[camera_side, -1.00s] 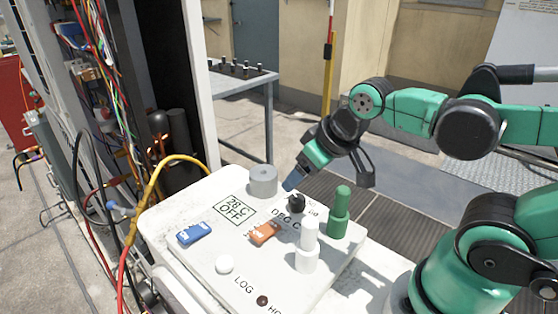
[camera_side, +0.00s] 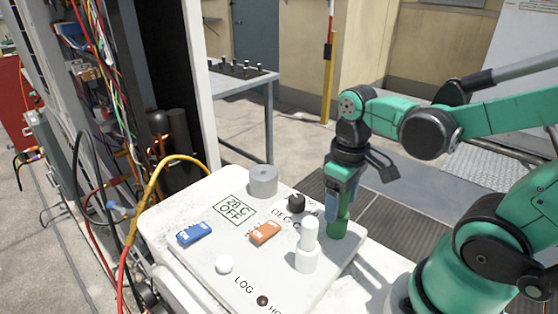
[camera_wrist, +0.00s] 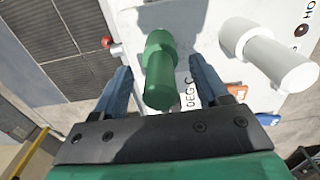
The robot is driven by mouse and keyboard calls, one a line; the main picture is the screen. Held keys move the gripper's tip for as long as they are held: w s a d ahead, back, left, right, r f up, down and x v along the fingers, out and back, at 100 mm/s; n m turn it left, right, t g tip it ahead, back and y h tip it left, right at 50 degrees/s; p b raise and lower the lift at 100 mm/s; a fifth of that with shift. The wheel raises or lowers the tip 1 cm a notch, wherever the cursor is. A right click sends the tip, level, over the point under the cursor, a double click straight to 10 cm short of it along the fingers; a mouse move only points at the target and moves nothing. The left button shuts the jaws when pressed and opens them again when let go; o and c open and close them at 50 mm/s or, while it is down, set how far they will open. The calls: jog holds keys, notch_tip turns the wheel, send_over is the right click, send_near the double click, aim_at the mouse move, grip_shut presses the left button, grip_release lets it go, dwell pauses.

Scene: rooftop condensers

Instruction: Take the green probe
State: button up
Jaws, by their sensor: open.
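The green probe (camera_side: 337,226) stands upright at the right edge of the white panel box (camera_side: 195,258). My gripper (camera_side: 342,198) points down over it, and its fingers hide the probe's upper part in the side view. In the wrist view the green probe (camera_wrist: 160,68) lies between the two blue fingers of my open gripper (camera_wrist: 163,85), with a gap visible on each side. A white probe (camera_side: 308,243) stands close by in front of it; it also shows in the wrist view (camera_wrist: 272,55).
The panel carries a grey cylinder (camera_side: 263,181), a black knob (camera_side: 296,202), a blue switch (camera_side: 194,233), an orange switch (camera_side: 264,233) and a white button (camera_side: 224,264). An open cabinet with loose wires (camera_side: 105,90) stands at left. A metal table (camera_side: 240,80) is behind.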

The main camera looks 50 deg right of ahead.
jog(key=shift+f, duration=0.1)
grip_shut()
dwell(0.5)
